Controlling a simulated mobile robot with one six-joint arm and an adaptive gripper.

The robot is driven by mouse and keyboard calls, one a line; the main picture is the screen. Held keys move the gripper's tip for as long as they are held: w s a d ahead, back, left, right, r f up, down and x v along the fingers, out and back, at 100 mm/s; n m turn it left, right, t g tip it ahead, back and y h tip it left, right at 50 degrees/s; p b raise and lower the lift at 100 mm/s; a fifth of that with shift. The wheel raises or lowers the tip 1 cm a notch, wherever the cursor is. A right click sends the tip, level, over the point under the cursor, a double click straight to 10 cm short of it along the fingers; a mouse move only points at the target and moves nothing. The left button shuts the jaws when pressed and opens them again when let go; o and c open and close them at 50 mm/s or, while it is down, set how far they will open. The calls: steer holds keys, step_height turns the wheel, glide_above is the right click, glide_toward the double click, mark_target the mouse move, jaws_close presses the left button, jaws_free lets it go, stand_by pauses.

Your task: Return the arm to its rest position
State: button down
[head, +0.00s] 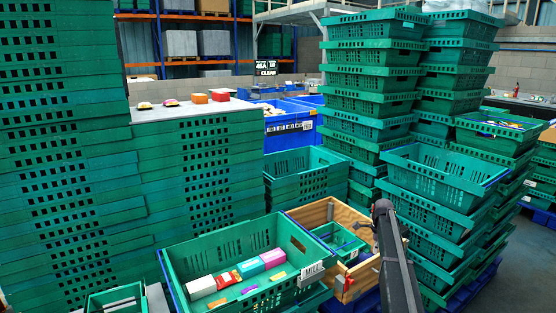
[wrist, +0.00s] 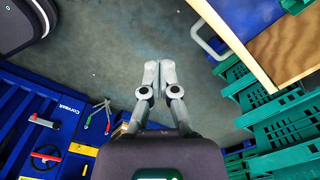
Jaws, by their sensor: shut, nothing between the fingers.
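In the wrist view my gripper (wrist: 151,76) is shut, its two pale fingers together with nothing between them. It hangs over bare grey floor (wrist: 110,50) and touches nothing there. In the head view my dark arm (head: 394,260) rises from the bottom edge at the right of centre, in front of a wooden crate (head: 300,213). My gripper cannot be made out in the head view.
A green crate (head: 180,262) with several packages stands left of my arm. Tall stacks of green crates (head: 372,80) stand behind and to the right. In the wrist view, green crates (wrist: 270,115) and a wooden panel (wrist: 235,45) are right; a blue tool panel (wrist: 45,120) is left.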

steer(key=s+a+r+n+p, duration=0.1)
steer(key=s+a+n, duration=0.6)
steer(key=s, duration=0.5)
steer(key=s+a+r+n+p, duration=0.1)
steer(key=s+a+n, duration=0.6)
steer(key=s, duration=0.6)
steer(key=s+a+r+n+p, duration=0.1)
steer(key=s+a+r+n, duration=0.1)
steer(key=s+a+n, duration=0.5)
steer(key=s, duration=0.5)
steer(key=shift+s+a+p, duration=0.35)
steer(key=shift+a, duration=0.05)
